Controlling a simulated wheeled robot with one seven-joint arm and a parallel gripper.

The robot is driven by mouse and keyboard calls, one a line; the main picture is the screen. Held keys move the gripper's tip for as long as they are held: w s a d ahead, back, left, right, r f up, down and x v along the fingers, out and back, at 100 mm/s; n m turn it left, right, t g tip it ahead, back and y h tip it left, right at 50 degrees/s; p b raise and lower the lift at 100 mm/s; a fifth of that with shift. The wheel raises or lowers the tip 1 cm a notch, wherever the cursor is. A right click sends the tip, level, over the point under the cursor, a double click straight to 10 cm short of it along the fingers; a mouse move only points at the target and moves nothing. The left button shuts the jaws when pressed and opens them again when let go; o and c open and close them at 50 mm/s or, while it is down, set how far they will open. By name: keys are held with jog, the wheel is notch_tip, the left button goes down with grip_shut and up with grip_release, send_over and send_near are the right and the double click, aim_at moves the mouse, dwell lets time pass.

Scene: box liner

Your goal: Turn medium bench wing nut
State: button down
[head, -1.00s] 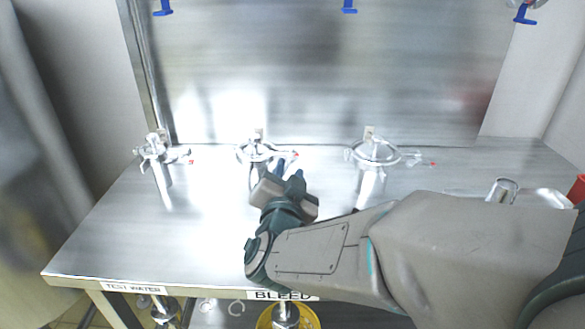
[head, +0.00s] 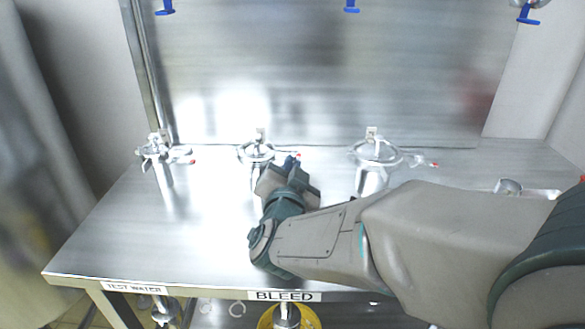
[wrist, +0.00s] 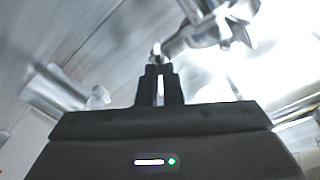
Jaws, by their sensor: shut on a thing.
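Three metal clamp fittings stand in a row along the back of the steel bench. The middle one (head: 256,152) is a ring clamp with a red-tipped arm at its right. My gripper (head: 292,164) is at that right end, and in the head view its fingertips partly cover the wing nut. In the wrist view my gripper (wrist: 160,72) has its fingers close together on a small shiny metal piece (wrist: 157,49), which I take to be the wing nut. The clamp body (wrist: 215,25) shows just beyond, blurred.
The left clamp (head: 155,152) and the larger right clamp (head: 376,152) stand apart from my gripper. A metal back panel (head: 320,80) rises behind them. The bench top (head: 150,235) is clear at front left. A metal cup (head: 508,187) is at the right.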

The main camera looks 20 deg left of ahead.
jog(key=shift+f, duration=0.1)
jog(key=m+b, duration=0.1)
jog(key=b, duration=0.1)
jog(key=m+b, duration=0.2)
jog(key=shift+d+f, duration=0.1)
jog(key=shift+f, duration=0.15)
jog(key=m+b, duration=0.2)
jog(key=b, duration=0.1)
jog(key=shift+m, duration=0.4)
jog(key=m+b, duration=0.3)
jog(key=shift+b, duration=0.35)
jog(key=shift+r+m+b, duration=0.1)
jog(key=shift+m+b, duration=0.75)
jog(key=shift+m, duration=0.25)
jog(key=c, duration=1.6)
grip_release()
